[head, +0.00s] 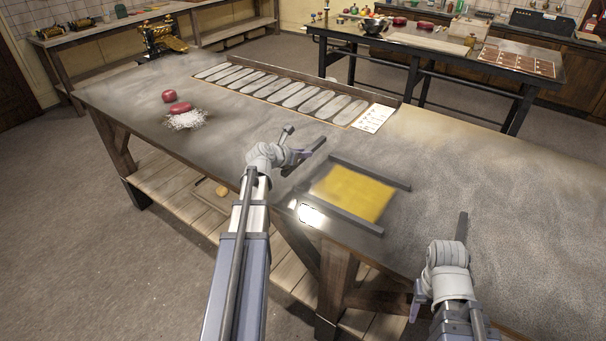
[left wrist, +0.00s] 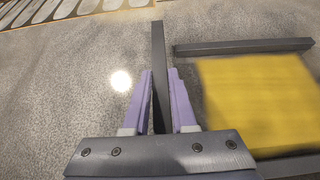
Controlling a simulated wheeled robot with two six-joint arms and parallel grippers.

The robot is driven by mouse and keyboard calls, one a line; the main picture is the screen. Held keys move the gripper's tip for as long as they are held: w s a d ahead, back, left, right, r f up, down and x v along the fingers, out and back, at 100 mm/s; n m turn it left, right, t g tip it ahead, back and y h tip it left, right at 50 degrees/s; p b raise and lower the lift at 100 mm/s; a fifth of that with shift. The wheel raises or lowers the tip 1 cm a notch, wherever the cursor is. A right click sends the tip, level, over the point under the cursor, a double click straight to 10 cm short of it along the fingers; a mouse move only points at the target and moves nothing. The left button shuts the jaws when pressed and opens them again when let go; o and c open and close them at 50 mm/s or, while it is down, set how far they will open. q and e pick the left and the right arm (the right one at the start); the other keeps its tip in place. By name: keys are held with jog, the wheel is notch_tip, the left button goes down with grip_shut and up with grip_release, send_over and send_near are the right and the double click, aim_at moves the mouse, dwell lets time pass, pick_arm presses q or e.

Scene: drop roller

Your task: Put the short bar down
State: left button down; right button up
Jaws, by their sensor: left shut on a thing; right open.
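My left gripper (head: 304,154) is shut on a short dark bar (head: 318,145), left of the yellow sheet (head: 352,191). In the left wrist view the short bar (left wrist: 158,55) stands out forward between the purple fingers (left wrist: 159,90). I cannot tell whether the bar touches the table. One dark bar (head: 371,173) lies along the sheet's far edge and another (head: 340,219) along its near edge. Both also flank the sheet in the left wrist view. My right gripper (head: 419,302) is open and empty at the table's front edge, partly hidden by its wrist.
The worktable (head: 500,190) is bare to the right of the sheet. A rack of oval plates (head: 285,92) with a white card (head: 373,118) lies along the back. A red ball (head: 169,96) and a red lump on white shreds (head: 186,119) lie to the left.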

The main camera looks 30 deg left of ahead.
aim_at(303, 172)
pick_arm(q)
jog(key=shift+f+b, duration=0.35)
jog(key=shift+f, duration=0.5)
pick_arm(e)
jog(key=shift+f, duration=0.9)
pick_arm(q)
notch_tip(303, 172, down, 4)
jog(key=b, duration=0.3)
jog(key=shift+r+b, duration=0.15)
jog(key=shift+b, duration=0.15)
pick_arm(e)
notch_tip(303, 172, down, 4)
jog(key=shift+r, duration=0.2)
jog(key=shift+f, duration=0.1)
pick_arm(q)
jog(key=shift+f, duration=0.2)
jog(key=c, duration=0.7)
grip_release()
jog(key=shift+r, duration=0.1)
